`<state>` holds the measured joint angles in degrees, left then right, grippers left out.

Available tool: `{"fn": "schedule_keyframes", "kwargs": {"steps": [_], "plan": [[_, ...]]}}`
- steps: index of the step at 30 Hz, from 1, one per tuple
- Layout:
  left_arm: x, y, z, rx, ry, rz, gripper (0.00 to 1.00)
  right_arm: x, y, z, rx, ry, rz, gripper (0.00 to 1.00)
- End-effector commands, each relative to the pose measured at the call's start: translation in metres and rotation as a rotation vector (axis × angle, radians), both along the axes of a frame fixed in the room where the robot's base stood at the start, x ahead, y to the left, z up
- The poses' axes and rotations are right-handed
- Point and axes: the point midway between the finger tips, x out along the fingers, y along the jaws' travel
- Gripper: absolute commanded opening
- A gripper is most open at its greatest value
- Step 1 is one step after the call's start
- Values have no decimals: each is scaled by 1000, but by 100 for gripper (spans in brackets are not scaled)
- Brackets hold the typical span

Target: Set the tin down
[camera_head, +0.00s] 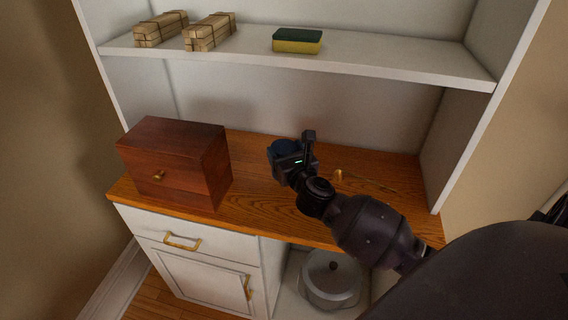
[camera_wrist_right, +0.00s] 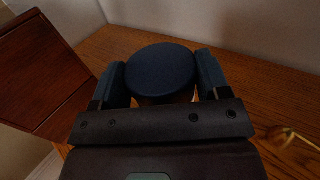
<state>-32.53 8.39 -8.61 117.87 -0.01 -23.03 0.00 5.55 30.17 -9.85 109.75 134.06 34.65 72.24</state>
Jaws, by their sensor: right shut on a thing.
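The tin has a round dark blue lid (camera_wrist_right: 160,71) and sits between the two fingers in the right wrist view. In the head view a small part of the blue tin (camera_head: 281,147) shows, with the rest hidden behind my right gripper (camera_head: 290,148). The right gripper (camera_wrist_right: 161,80) is shut on the tin, over the wooden counter (camera_head: 258,197). I cannot tell whether the tin touches the wood. My left gripper is not in view.
A red-brown wooden box (camera_head: 176,163) with a brass knob stands on the counter's left. A small gold-coloured item (camera_head: 338,175) lies right of the gripper. The shelf above (camera_head: 380,57) holds wood bundles (camera_head: 209,32) and a sponge (camera_head: 297,41). A lidded pot (camera_head: 331,279) stands below.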

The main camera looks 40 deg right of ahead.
Motion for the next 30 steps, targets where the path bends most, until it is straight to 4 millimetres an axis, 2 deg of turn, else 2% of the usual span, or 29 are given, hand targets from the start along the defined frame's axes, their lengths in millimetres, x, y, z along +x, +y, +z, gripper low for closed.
{"fn": "schedule_keyframes", "kwargs": {"steps": [1, 6, 13, 21, 22, 26, 30], "plan": [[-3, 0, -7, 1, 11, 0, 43, -1, 0, -14, 1, 8, 0, 40], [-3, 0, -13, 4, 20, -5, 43, 0, 0, -35, 0, 7, -1, 40], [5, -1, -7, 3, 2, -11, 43, 0, 0, -34, -1, 1, 0, 40], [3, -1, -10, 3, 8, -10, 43, 0, 0, -39, 0, 2, 1, 39], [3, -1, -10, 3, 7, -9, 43, 0, 0, -38, 1, 3, 1, 74], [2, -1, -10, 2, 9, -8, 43, 0, 0, -38, 1, 3, 1, 94], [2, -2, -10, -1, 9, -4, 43, 0, 0, -38, 0, 3, 1, 95]]}}
